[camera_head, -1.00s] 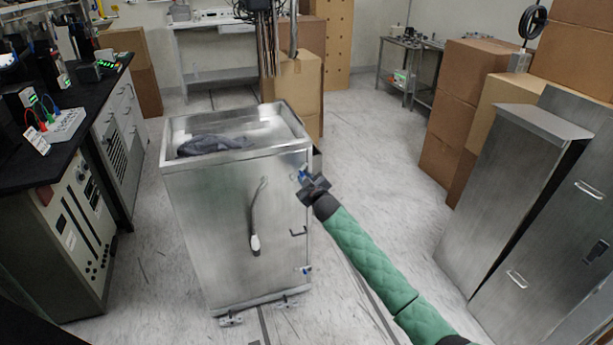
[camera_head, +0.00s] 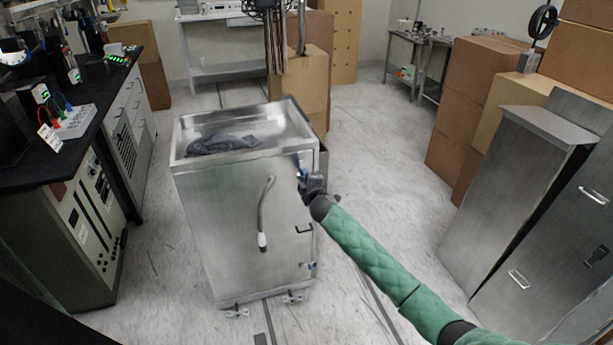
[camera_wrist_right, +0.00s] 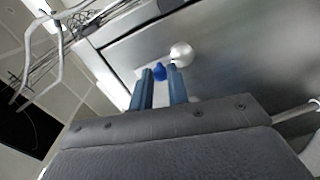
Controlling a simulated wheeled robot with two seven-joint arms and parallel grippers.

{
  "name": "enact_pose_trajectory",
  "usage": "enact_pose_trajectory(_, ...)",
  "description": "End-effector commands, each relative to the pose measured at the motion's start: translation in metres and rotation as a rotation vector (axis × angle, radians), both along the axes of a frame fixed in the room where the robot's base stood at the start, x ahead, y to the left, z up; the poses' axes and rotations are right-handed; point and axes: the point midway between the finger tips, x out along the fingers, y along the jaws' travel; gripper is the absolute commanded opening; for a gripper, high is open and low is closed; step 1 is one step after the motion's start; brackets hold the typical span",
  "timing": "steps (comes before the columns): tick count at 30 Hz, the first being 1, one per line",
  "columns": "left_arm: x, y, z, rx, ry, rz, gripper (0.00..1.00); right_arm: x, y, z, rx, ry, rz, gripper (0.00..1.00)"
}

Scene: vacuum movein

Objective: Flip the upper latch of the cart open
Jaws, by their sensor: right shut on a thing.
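The stainless steel cart (camera_head: 215,215) stands upright in the middle of the head view, with a grey cloth in its open top tray. The lower latch (camera_head: 309,265) is near the cart's lower right edge. My left gripper is not in view.
A long handle (camera_head: 266,212) hangs on the cart's front. A black-topped bench (camera_head: 80,140) stands left. Cardboard boxes (camera_head: 470,90) and steel cabinets (camera_head: 520,190) stand right. The floor between cart and cabinets is clear except for my arm.

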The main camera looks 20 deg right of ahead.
Motion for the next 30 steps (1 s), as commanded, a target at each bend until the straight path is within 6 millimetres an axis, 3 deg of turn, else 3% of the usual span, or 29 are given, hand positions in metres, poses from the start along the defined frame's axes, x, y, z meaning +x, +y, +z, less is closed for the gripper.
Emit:
enact_pose_trajectory(18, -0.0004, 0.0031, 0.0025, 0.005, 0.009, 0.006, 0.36, -0.0003, 0.0030, -0.0009, -0.043, 0.000, 0.002, 0.00)
enact_pose_trajectory(19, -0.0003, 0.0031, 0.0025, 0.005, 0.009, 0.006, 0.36, -0.0004, 0.0030, -0.0009, -0.043, 0.000, 0.002, 0.18)
enact_pose_trajectory(22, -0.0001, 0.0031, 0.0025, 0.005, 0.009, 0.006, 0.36, -0.0003, 0.0028, -0.0009, -0.043, 0.000, 0.001, 0.38)
enact_pose_trajectory(30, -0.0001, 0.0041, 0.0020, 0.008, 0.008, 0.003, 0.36, -0.0004, 0.0020, -0.0005, -0.043, -0.001, 0.001, 0.39)
